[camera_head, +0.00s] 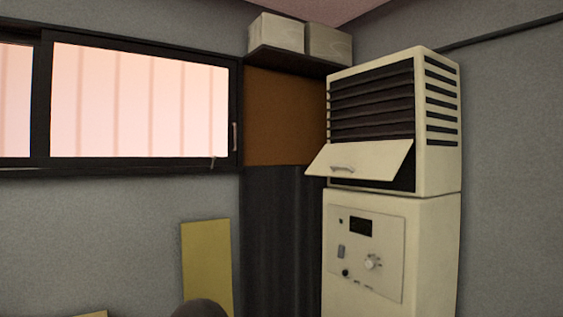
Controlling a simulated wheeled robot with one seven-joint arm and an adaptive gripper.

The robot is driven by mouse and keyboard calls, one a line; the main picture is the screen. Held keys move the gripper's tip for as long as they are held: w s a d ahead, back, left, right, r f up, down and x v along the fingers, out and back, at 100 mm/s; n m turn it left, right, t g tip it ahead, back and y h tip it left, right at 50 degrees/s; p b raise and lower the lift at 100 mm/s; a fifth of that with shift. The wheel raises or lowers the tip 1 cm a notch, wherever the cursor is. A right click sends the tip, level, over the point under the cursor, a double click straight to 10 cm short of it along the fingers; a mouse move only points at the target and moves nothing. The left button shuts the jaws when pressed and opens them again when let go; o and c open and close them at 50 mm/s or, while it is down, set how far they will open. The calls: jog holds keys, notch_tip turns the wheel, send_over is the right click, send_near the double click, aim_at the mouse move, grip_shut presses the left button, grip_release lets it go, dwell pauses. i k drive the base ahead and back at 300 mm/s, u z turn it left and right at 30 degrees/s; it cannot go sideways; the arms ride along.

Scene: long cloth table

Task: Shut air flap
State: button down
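The air flap (375,158) is a cream panel with a small handle (342,168) on the upper unit of a tall cream machine (438,165). The flap stands open, tilted outward with its lower edge toward me, and a dark gap shows beneath it at the right. Dark louvre slats (372,100) lie above it. My gripper is not in view. A dark rounded shape at the bottom edge may be part of my own arm; I cannot tell.
The machine's lower unit has a control panel (386,275) with a knob and a display. A shelf (298,61) with two pale boxes hangs at upper left of the machine. A yellow board (206,260) leans on the wall below a dark-framed window (140,100).

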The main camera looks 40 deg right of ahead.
aim_at(378, 160)
jog(key=z, duration=0.15)
jog(key=i, duration=1)
jog(key=z, duration=0.8)
